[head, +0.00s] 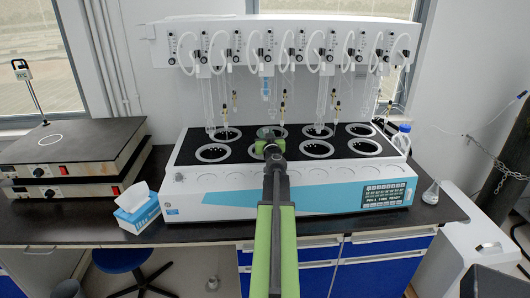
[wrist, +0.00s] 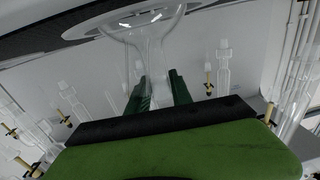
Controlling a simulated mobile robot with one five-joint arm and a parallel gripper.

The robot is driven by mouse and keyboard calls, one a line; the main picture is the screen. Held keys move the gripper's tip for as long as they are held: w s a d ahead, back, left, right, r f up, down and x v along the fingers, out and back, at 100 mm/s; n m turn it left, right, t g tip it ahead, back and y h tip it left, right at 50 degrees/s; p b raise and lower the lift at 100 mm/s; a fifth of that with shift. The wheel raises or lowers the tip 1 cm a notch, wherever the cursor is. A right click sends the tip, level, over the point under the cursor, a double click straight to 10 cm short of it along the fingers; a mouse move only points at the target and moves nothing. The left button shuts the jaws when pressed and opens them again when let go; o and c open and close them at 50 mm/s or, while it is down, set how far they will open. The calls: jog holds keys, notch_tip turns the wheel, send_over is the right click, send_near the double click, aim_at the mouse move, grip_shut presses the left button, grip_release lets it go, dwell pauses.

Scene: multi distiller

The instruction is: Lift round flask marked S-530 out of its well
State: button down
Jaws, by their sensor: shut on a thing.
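My gripper (head: 270,144) is over the middle of the heating unit, by the wells. In the wrist view its two dark green fingers (wrist: 159,92) are shut on the neck of a clear round flask (wrist: 147,50). The flask's bulb widens toward the top of that picture, beside a well's metal rim (wrist: 88,28). In the head view my gripper and arm hide most of the flask. I cannot read a mark on it, nor tell how deep its bulb sits in the well.
The heating unit (head: 190,197) has two rows of wells in a black top. Glass tubes and hoses hang from the white rack (head: 280,45) behind. A tissue box (head: 137,208) and stacked hotplates (head: 75,165) stand left. A conical flask (head: 431,193) stands right.

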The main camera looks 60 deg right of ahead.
dwell(0.4)
jog(key=shift+w+d+r+p, duration=0.1)
jog(key=shift+d+r+p, duration=0.05)
jog(key=shift+r+p, duration=0.4)
notch_tip(320, 180, up, 7)
jog(key=p, duration=0.7)
jog(key=shift+r+p, duration=0.2)
jog(key=shift+p, duration=0.2)
